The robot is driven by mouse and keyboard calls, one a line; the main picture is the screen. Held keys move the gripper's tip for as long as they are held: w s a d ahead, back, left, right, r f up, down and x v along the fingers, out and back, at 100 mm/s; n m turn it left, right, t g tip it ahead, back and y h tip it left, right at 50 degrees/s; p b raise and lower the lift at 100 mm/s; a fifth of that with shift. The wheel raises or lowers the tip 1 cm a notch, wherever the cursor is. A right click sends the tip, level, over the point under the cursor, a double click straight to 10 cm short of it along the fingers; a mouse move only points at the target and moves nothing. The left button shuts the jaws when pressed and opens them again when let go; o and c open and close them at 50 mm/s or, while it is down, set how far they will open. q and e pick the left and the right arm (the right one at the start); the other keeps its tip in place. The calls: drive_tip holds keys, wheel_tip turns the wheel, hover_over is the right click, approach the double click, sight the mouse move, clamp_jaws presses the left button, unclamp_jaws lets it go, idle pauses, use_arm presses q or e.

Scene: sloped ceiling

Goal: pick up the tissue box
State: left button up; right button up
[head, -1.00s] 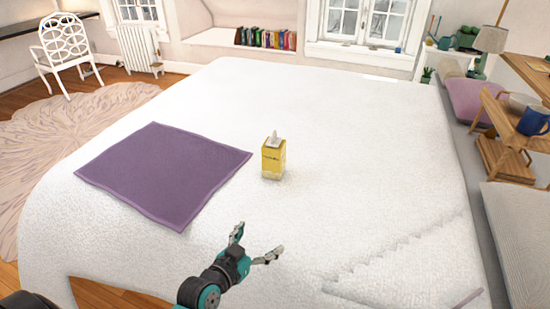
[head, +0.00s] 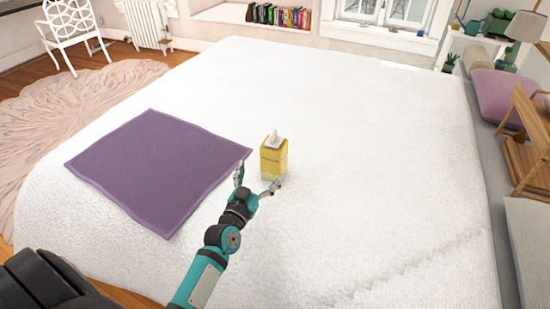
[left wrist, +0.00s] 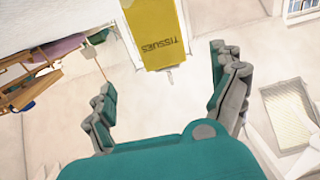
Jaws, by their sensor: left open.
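The yellow tissue box (head: 273,160), with a white tissue sticking out of its top, stands upright on the white bed (head: 340,130). In the left wrist view the box (left wrist: 157,35) appears upside down, with "TISSUES" printed on it, just beyond and between my fingers. My left gripper (head: 259,179) is open and empty, close to the near side of the box, with one finger to its left and the other in front of its lower edge. In the left wrist view my left gripper (left wrist: 165,98) has its fingers spread wide. My right gripper is not in view.
A purple cloth (head: 160,170) lies flat on the bed to the left of the box. The bed is clear behind and right of the box. A wooden shelf unit (head: 530,140) and a pink pillow (head: 500,95) are at the right.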

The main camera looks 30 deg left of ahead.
sight(271, 156)
use_arm(q)
drive_tip(key=w, duration=0.4)
drive_tip(key=shift+a, duration=0.2)
drive_tip(key=w, duration=0.3)
drive_tip(key=shift+a+f, duration=0.1)
drive_tip(key=shift+a, duration=0.05)
drive_tip(key=shift+w, duration=0.15)
drive_tip(key=w, duration=0.2)
drive_tip(key=w+a, duration=0.1)
drive_tip(key=w, duration=0.1)
drive_tip(key=shift+w+b, duration=0.35)
drive_tip(key=shift+w, duration=0.05)
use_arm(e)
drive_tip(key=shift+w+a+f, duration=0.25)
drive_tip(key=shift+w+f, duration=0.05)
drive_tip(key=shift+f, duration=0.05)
use_arm(q)
drive_tip(key=shift+c, duration=0.4)
drive_tip(key=c, duration=1.6)
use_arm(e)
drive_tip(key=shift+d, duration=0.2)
